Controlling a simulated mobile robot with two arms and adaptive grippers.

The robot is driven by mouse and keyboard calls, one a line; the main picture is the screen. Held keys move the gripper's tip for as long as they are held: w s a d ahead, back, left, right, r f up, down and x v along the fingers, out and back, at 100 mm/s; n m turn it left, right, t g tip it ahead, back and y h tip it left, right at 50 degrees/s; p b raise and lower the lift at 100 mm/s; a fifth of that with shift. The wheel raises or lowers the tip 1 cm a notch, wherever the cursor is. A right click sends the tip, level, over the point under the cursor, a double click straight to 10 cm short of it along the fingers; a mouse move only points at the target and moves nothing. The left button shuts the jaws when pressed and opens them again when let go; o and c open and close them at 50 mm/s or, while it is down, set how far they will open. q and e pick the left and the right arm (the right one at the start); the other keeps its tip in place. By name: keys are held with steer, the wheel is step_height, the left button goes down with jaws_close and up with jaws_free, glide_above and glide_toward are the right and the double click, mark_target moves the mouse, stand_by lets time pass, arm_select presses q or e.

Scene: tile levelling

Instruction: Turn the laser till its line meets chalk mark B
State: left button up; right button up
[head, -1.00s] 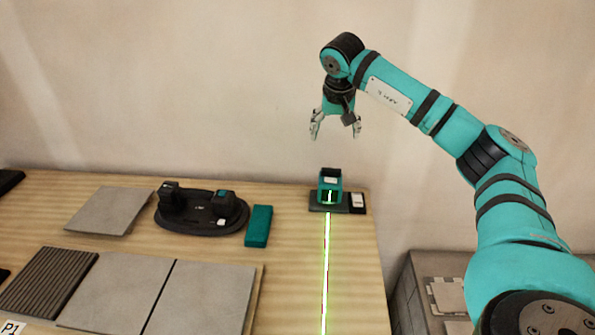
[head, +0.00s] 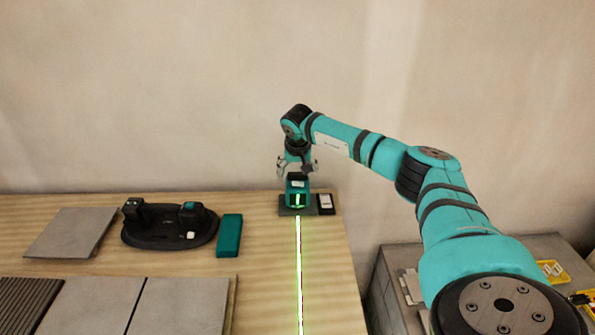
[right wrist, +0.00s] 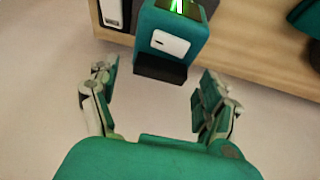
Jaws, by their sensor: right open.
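The laser (head: 297,190) is a small teal box on a dark base plate (head: 284,211) near the far edge of the table. Its bright green line (head: 299,270) runs from it straight toward the front of the table. My right gripper (head: 297,168) is open above and just behind the laser, with nothing in it. In the right wrist view the open fingers (right wrist: 155,105) point toward the laser (right wrist: 172,45), which lies just beyond the fingertips. No chalk mark can be made out in these frames. My left gripper is not in view.
A white-faced device (head: 325,203) sits right beside the laser. To the left are a black suction lifter (head: 170,238), a teal block (head: 229,236) and grey tiles (head: 72,232). A grey cabinet (head: 395,310) with yellow trays (head: 552,271) stands at the right.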

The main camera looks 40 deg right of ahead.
steer(key=shift+w+d+f, duration=0.1)
steer(key=shift+f, duration=0.2)
steer(key=c, duration=1.2)
steer(key=shift+r+m+p, duration=0.1)
steer(key=shift+m+p, duration=0.25)
steer(key=shift+m, duration=0.05)
steer(key=o, duration=1.2)
steer(key=v, duration=1.2)
